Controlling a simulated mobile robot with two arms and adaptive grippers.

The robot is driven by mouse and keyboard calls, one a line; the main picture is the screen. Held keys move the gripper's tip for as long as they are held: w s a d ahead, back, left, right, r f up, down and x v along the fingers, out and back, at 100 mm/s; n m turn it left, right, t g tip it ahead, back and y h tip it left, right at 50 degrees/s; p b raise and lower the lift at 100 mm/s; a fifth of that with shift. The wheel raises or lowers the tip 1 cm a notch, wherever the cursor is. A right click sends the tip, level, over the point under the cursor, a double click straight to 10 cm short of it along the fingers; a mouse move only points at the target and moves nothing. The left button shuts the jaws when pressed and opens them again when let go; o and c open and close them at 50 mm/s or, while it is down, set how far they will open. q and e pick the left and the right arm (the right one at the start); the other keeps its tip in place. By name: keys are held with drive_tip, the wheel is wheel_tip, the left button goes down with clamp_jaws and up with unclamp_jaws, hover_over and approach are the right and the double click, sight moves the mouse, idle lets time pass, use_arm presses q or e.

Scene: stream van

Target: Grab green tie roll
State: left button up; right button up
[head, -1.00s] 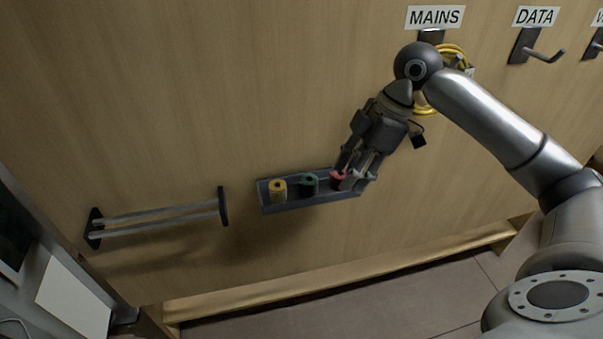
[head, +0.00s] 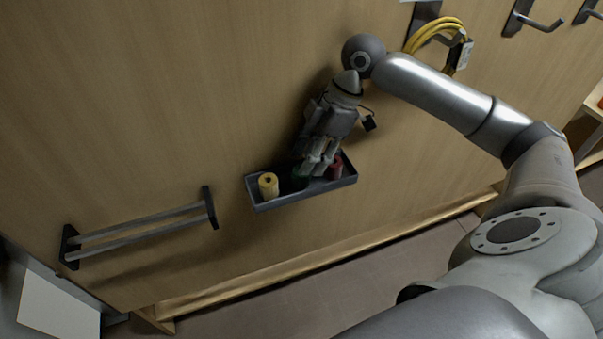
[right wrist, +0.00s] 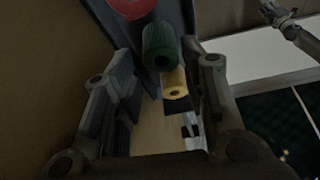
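The green tie roll (head: 299,180) stands in the middle of a grey wall tray (head: 262,206), partly hidden by my right gripper (head: 312,170). In the right wrist view the green roll (right wrist: 160,45) shows at the far end of the gap between the fingers of my right gripper (right wrist: 165,75). Those fingers are apart, and I see no grip on the roll. Whether a finger touches it I cannot tell. My left gripper is not in view.
A yellow roll (head: 268,185) stands left of the green one, and a red roll (head: 336,167) stands right of it, close to my fingers. A rail holder (head: 140,229) is on the panel at left. Yellow cable (head: 430,32) hangs from a hook above.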

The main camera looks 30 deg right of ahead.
sight(302, 177)
drive_tip(key=x, duration=0.3)
drive_tip(key=shift+a+f, duration=0.15)
drive_tip(key=shift+a, duration=0.05)
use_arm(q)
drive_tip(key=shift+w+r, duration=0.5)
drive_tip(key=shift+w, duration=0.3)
use_arm(e)
drive_tip(key=c, duration=0.6)
